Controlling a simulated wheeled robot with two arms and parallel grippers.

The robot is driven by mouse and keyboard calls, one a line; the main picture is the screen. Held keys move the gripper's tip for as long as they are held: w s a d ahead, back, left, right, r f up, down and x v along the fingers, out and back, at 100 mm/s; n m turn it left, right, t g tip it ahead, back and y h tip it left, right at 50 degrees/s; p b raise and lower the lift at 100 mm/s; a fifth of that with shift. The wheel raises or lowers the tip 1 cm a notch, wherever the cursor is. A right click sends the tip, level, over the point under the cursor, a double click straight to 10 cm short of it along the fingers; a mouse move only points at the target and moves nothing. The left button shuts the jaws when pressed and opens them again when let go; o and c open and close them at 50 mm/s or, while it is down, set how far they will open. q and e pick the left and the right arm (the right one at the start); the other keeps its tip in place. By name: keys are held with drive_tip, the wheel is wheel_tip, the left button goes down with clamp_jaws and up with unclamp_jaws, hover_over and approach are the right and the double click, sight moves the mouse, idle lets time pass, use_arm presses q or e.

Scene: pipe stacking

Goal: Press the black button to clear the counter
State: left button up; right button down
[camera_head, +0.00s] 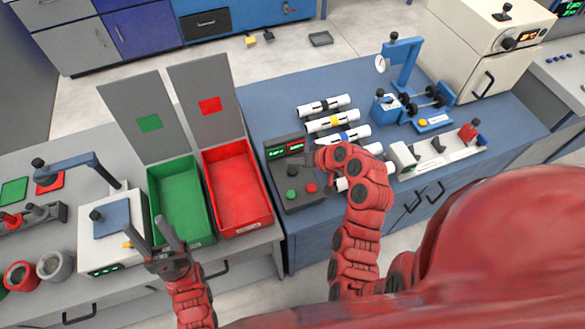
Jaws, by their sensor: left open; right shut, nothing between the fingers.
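The grey control box (294,204) stands on the blue counter, with a lit display (285,150) at its back. The black button (290,163) is below the display. A green button (292,195) and a red button (311,188) are nearer its front. My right gripper (307,168) is shut and empty, over the right side of the box just right of the black button. I cannot tell whether it touches the button. My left gripper (152,229) is open and empty, in front of the green tray.
The green tray (207,228) and red tray (239,233) look empty, with grey panels behind. Several white pipes (333,124) with coloured bands lie right of the box, partly behind my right arm. A blue gauge stand (403,62) and a clamp device (444,152) stand farther right.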

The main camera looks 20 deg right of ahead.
drive_tip(key=shift+r+p, duration=0.4)
drive_tip(key=shift+r, duration=1.05)
